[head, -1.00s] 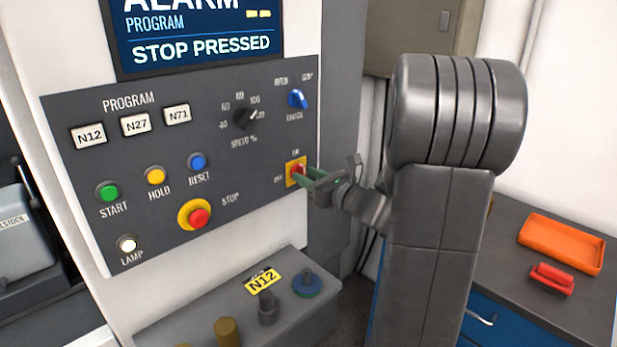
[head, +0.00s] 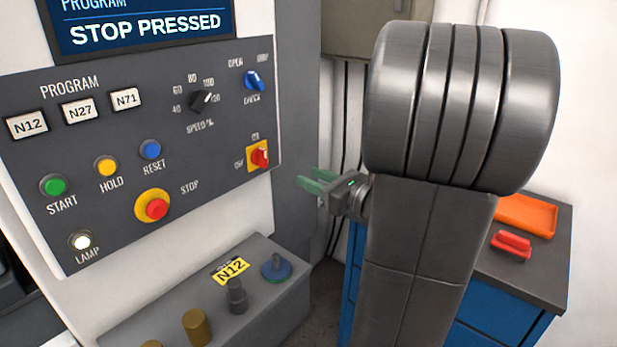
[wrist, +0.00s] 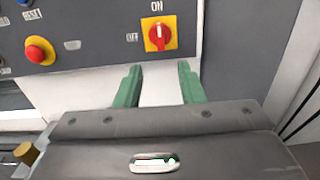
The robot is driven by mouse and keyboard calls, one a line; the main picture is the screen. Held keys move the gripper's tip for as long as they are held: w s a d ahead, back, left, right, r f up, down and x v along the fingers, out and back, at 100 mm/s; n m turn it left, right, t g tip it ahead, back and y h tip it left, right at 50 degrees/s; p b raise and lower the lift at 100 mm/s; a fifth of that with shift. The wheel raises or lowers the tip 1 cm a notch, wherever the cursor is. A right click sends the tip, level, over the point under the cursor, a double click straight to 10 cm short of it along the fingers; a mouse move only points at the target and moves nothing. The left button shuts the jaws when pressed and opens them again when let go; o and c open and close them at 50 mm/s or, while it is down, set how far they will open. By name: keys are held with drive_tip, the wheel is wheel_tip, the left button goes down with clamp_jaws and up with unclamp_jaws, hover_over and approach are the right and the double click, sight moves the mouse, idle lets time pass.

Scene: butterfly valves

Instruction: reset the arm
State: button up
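My gripper (head: 316,181) is in front of the right edge of the grey control panel (head: 110,190), just below and right of the red-and-yellow ON/OFF switch (head: 259,156). Its two green fingers are apart with nothing between them. In the wrist view my gripper (wrist: 160,85) is also open, and the switch (wrist: 159,34) lies beyond the fingertips with its red handle upright under "ON". The fingers do not touch the switch.
The panel carries a red STOP button (head: 156,208), a blue RESET button (head: 150,150) and a lit lamp (head: 81,241). The screen (head: 145,25) reads "STOP PRESSED". A grey ledge with tools (head: 215,290) juts out below. A blue cabinet (head: 500,325) stands right, with an orange tray (head: 526,216).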

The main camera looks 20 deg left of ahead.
sight(266, 158)
drive_tip(key=shift+a, duration=0.1)
drive_tip(key=p+x, duration=0.2)
drive_tip(key=x, duration=1.1)
drive_tip(key=shift+w+a, duration=0.15)
drive_tip(key=shift+a, duration=0.15)
